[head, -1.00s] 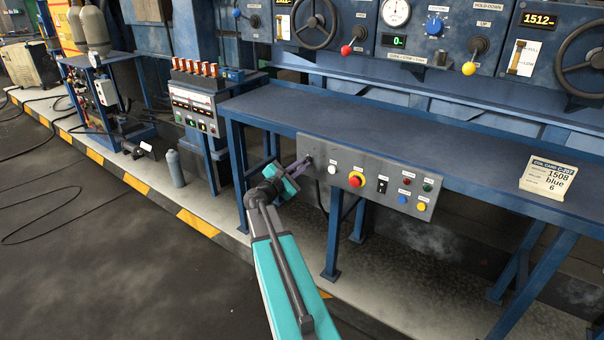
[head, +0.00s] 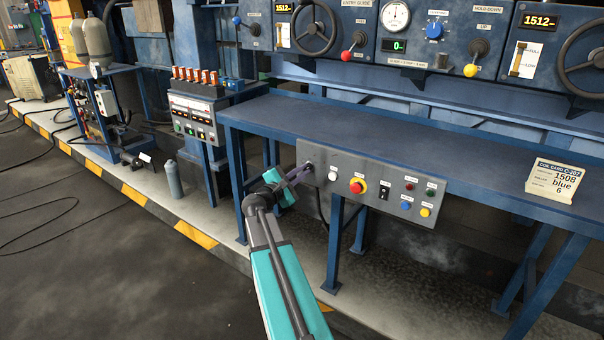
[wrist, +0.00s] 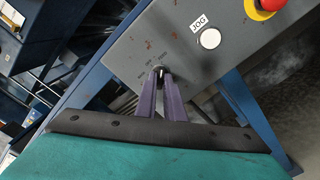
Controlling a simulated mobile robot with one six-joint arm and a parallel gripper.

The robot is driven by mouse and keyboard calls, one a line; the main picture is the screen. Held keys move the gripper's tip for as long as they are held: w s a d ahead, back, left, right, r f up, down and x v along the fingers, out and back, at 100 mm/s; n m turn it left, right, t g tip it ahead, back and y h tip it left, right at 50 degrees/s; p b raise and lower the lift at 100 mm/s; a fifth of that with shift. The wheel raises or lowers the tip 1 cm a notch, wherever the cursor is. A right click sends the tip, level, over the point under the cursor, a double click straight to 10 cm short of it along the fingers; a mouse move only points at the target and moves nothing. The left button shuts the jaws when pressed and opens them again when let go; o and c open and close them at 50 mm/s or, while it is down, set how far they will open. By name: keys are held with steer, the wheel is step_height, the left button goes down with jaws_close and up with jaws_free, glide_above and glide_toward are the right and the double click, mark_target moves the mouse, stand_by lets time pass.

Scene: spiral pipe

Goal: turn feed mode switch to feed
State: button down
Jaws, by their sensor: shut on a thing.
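The feed mode switch (wrist: 159,69) is a small dark knob at the left end of the grey control panel (head: 330,193). In the wrist view it is mostly hidden between the fingertips, and the small labels around it are too blurred to read. My gripper (head: 306,169) reaches the panel's left end in the head view. In the wrist view my gripper (wrist: 160,73) has its two purple fingers closed on the knob. The knob's exact angle cannot be told.
A white JOG button (wrist: 210,38) and a red emergency stop (head: 357,186) sit right of the switch.

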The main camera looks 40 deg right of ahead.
steer(key=c, duration=1.9)
jaws_free()
steer(key=shift+o, duration=0.2)
steer(key=shift+a, duration=0.1)
steer(key=s+a, duration=0.2)
steer(key=a, duration=1.1)
steer(key=shift+s+a, duration=0.2)
steer(key=shift+a, duration=0.05)
